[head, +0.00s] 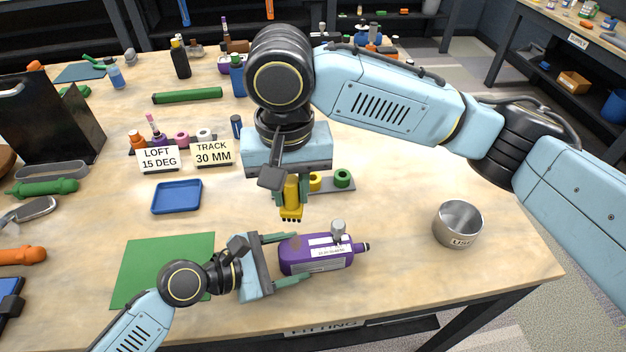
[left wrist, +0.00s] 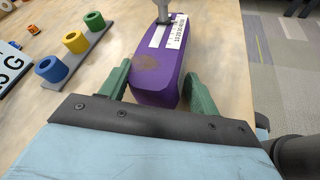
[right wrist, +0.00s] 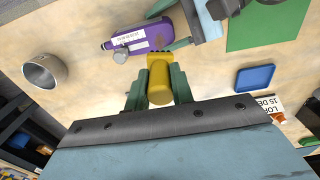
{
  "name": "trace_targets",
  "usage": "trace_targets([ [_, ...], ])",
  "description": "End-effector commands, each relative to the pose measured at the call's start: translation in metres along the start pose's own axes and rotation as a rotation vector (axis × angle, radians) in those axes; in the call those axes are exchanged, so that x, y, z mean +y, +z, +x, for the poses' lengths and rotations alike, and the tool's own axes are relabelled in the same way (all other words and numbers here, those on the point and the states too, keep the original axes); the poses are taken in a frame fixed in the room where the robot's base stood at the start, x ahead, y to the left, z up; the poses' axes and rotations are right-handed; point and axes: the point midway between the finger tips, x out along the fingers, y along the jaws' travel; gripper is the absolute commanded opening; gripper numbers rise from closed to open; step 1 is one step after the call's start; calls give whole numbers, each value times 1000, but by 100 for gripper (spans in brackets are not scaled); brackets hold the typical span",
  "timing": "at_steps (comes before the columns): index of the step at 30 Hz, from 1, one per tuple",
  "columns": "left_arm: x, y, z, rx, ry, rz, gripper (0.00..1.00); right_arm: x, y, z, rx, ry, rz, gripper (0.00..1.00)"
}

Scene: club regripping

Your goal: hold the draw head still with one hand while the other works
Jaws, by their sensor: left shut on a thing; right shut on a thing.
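The draw head, a purple body (head: 315,256) with a white printed label, a grey metal post and a dark tip at its right end, lies near the table's front. It shows in the left wrist view (left wrist: 157,75) and the right wrist view (right wrist: 138,38). My left gripper (head: 290,258) is shut on its left end, one green finger on each side. My right gripper (head: 290,195) is shut on a yellow tool (right wrist: 159,80) with dark prongs at its lower end. It holds the tool just behind the draw head, apart from it in the head view.
A grey rack (left wrist: 75,58) of blue, yellow and green rings stands behind. A metal cup (head: 457,226) stands to the right, a blue tray (head: 177,197) and green mat (head: 140,262) to the left. Signs (head: 212,153) and bottles stand farther back. The table between draw head and cup is clear.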

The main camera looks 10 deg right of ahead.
Motion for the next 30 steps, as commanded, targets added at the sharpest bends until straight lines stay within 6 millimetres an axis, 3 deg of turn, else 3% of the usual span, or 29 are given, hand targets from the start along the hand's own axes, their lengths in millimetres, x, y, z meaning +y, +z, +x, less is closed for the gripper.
trace_targets([
  [11, -6, -7, 1, 14, -14, -3, 33, 0, 0, 4, -1, 0, 0, 3],
  [30, -6, -7, 1, 14, -15, -3, 33, 1, 0, 64, -1, 1, 0, 3],
])
